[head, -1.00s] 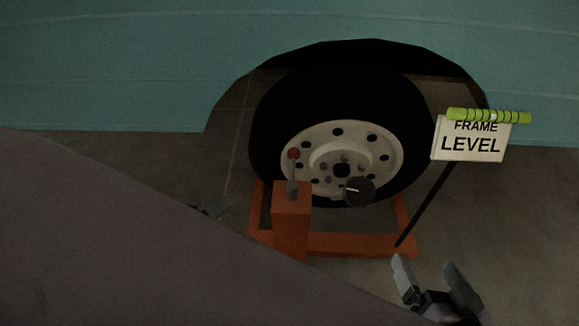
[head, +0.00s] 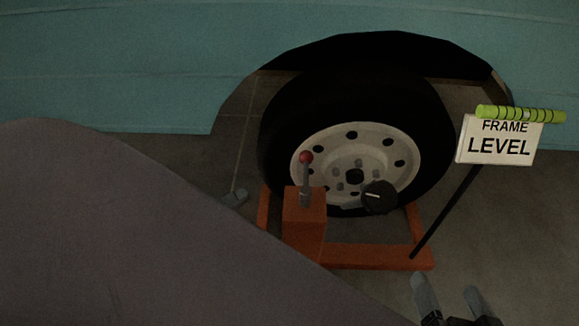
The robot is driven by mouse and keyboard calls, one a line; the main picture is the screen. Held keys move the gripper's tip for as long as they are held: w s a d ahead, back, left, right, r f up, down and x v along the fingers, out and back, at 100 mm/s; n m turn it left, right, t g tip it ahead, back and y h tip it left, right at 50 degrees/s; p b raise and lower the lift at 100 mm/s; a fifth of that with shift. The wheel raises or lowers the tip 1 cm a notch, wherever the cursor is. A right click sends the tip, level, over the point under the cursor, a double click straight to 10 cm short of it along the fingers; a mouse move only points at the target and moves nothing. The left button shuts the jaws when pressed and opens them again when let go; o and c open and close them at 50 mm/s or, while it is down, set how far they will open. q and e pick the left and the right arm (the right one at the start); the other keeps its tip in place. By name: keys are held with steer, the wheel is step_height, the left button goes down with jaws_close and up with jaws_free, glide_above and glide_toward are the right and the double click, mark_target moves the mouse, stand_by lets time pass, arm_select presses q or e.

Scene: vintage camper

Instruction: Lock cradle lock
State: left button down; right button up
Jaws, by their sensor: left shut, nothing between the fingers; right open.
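An orange cradle frame (head: 375,257) sits on the floor around the lower part of the wheel. An orange box (head: 303,212) at its left front carries a grey lever (head: 305,183) with a red knob (head: 305,157), standing about upright. A black round knob (head: 379,197) with a pale mark is to its right, in front of the wheel. My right gripper (head: 447,290) is open and empty at the bottom edge, below the frame's front right corner.
The black tyre (head: 275,130) with its pale rim stands in the teal camper body's (head: 120,70) wheel arch. A "FRAME LEVEL" sign (head: 499,146) on a black post, topped by a green level tube (head: 520,114), stands at right. Bare floor (head: 530,240) is open right of the post.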

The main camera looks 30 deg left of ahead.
mark_target(306, 177)
arm_select(q)
steer(key=b+x, duration=0.3)
steer(key=x, duration=1.1)
arm_select(e)
steer(key=shift+d+f+n+t+h, duration=0.1)
steer(key=shift+d+n+t+h, duration=0.2)
steer(key=shift+d+t, duration=0.25)
